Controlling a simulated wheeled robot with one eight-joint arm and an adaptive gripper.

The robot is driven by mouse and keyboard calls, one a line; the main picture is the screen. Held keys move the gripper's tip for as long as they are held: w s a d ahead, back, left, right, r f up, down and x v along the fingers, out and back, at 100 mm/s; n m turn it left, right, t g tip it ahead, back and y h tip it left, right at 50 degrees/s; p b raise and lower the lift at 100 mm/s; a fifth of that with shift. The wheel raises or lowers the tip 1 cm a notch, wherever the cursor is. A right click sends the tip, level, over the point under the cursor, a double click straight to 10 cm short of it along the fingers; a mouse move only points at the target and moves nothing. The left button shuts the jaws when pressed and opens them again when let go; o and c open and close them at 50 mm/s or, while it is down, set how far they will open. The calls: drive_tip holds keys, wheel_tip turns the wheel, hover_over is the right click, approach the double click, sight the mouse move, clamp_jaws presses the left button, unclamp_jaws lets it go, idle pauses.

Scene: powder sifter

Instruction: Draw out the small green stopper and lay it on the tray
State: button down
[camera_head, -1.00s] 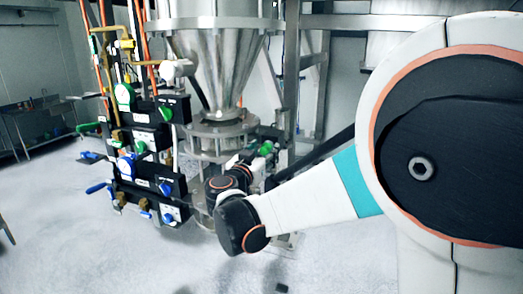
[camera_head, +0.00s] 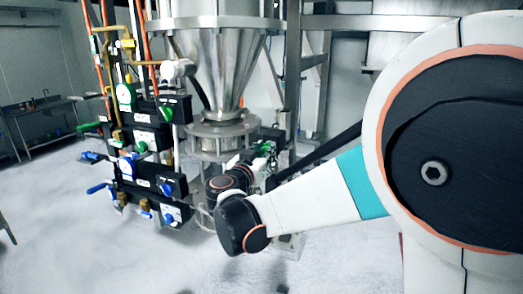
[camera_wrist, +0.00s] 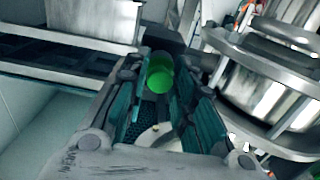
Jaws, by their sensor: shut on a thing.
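The small green stopper (camera_wrist: 158,76) sits between the two fingers of my gripper (camera_wrist: 164,84) in the wrist view. The fingers are shut on it, and its round green end shows. In the head view a bit of green (camera_head: 264,148) shows at my gripper (camera_head: 258,157), beside the flanged metal section under the steel hopper (camera_head: 212,65). My wrist hides much of this spot. I cannot tell whether the stopper is still seated in anything. I cannot identify the tray in either view.
Black valve panels (camera_head: 150,180) with green and blue handles and pipes stand close to the left of the hopper. A steel frame post (camera_head: 291,80) rises behind on the right. In the wrist view, round metal flanges (camera_wrist: 255,60) are close on the right. The floor in front is mostly clear.

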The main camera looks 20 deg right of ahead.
sight(264, 152)
drive_tip(key=shift+s+a, duration=0.1)
drive_tip(key=shift+v, duration=2.85)
drive_tip(key=shift+s, duration=0.1)
drive_tip(key=shift+x, duration=1.75)
drive_tip(key=shift+a, duration=0.1)
